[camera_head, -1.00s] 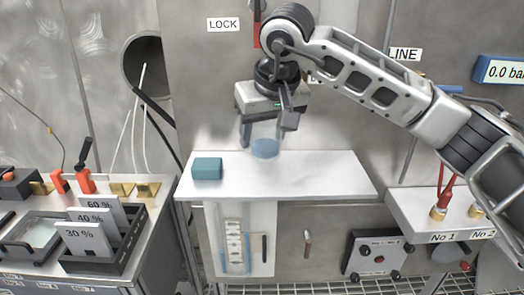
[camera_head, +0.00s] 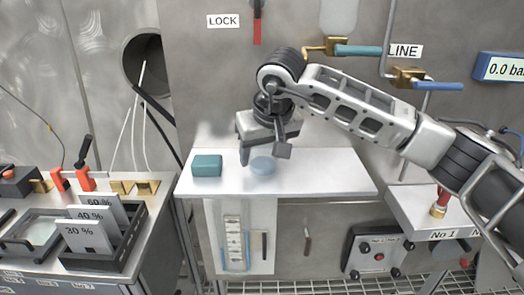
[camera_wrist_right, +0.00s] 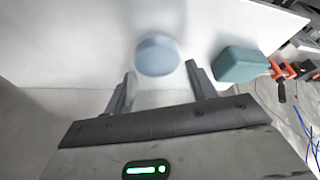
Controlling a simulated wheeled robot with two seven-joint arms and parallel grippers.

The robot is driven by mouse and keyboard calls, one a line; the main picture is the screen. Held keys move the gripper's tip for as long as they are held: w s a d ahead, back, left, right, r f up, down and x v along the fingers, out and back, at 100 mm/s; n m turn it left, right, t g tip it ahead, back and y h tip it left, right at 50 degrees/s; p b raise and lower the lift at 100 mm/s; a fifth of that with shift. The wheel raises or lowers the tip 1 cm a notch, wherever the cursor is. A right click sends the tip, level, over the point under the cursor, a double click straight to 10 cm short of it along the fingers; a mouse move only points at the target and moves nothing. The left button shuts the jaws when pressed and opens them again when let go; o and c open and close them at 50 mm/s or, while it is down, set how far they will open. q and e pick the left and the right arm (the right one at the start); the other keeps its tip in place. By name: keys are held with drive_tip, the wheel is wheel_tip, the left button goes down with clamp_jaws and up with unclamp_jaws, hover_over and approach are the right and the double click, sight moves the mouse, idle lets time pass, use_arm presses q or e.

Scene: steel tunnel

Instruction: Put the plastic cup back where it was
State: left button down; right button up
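The plastic cup (camera_head: 263,167) is clear, with a pale blue disc at its lower end. It is upright over the white shelf, right of a teal block (camera_head: 207,166). My right gripper (camera_head: 262,158) points down from above, with its fingers on both sides of the cup, and looks shut on it. In the right wrist view the blue disc (camera_wrist_right: 157,56) shows beyond the two fingertips (camera_wrist_right: 160,85), and the faint clear wall lies between them. I cannot tell whether the cup's base touches the shelf. My left gripper is not in view.
The white shelf (camera_head: 335,178) is clear right of the cup. A bench at left holds a rack of percentage plates (camera_head: 88,238) and red-handled parts. A control box (camera_head: 375,254) is below.

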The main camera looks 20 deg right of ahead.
drive_tip(key=o, duration=0.3)
drive_tip(key=shift+r, duration=0.3)
drive_tip(key=v, duration=1.1)
drive_tip(key=shift+s+r, duration=0.15)
drive_tip(key=shift+r, duration=0.25)
